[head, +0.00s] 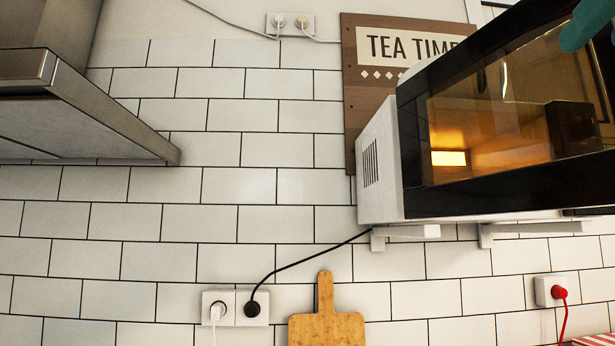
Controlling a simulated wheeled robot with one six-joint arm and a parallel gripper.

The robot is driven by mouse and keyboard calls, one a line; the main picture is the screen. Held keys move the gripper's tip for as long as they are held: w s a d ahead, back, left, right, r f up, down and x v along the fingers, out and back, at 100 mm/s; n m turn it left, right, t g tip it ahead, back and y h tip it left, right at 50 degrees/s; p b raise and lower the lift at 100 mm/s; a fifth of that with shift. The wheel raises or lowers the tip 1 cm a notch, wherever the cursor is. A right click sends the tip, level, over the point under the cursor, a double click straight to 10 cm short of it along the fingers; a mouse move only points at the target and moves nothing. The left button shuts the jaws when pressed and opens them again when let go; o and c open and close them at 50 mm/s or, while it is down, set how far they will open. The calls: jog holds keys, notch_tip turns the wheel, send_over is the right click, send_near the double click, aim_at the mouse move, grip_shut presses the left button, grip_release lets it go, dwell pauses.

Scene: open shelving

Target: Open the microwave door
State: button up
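The microwave (380,165) is at the right on a wall shelf, with a pale vented side and a black-framed front. Its door (500,188) has a dark window with an amber tint and a bright yellow patch in it. The door looks flush with the body along its left edge; its right side runs out of the picture, so the handle is not seen. A rounded teal thing (585,25) overlaps the upper right of the door; I cannot tell what it is or whether it touches. No gripper fingers are recognisable in view.
A metal range hood (80,105) juts out at the upper left. A wooden cutting board (326,325) is against the tiled wall below. A black cord runs from the outlet (235,307) towards the microwave. A "TEA TIME" sign (360,110) hangs partly behind the microwave.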

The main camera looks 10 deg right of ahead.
jog(key=v, duration=0.7)
jog(key=shift+s+a, duration=0.2)
jog(key=shift+s, duration=0.2)
jog(key=shift+c, duration=0.3)
